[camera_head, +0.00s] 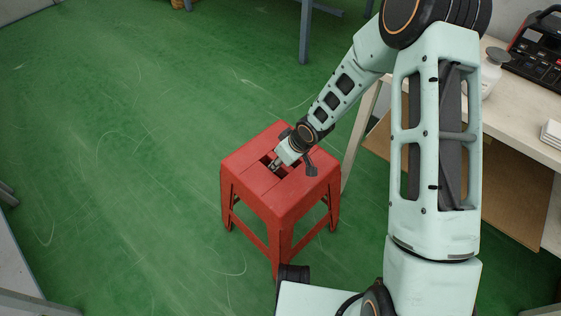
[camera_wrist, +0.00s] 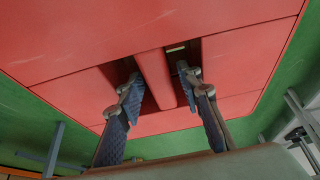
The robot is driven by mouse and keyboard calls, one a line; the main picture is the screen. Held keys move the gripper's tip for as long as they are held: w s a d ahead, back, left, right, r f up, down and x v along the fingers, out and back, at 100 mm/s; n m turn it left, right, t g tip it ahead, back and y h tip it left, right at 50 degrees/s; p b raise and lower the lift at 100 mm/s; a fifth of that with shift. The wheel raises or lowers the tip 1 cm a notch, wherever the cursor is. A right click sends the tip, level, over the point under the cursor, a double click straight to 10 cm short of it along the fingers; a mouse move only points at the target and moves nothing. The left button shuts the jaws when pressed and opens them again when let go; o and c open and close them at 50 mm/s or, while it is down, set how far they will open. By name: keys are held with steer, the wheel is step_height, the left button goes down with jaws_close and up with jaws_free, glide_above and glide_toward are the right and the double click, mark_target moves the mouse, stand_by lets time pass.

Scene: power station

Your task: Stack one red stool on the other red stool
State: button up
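A red stool (camera_head: 262,185) stands upright on the green floor in the middle of the head view. Its seat has two slots with a narrow bar between them. In the wrist view the red seat (camera_wrist: 90,45) fills most of the picture. My gripper (camera_head: 275,167) is at the seat's centre. In the wrist view my gripper's fingers (camera_wrist: 158,82) are apart, one on each side of the central bar (camera_wrist: 157,78), with tips at the slots. A slight gap seems to show beside the bar. I can make out only one stool.
A workbench (camera_head: 510,115) stands at the right, with a white bottle (camera_head: 490,72) and a black-and-red device (camera_head: 540,50) on it. A grey-blue table leg (camera_head: 304,32) is at the back. The green floor left of the stool is clear.

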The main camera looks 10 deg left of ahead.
steer(key=shift+s+d+f, duration=0.1)
steer(key=shift+s+f, duration=0.05)
steer(key=v, duration=1.2)
stand_by(0.7)
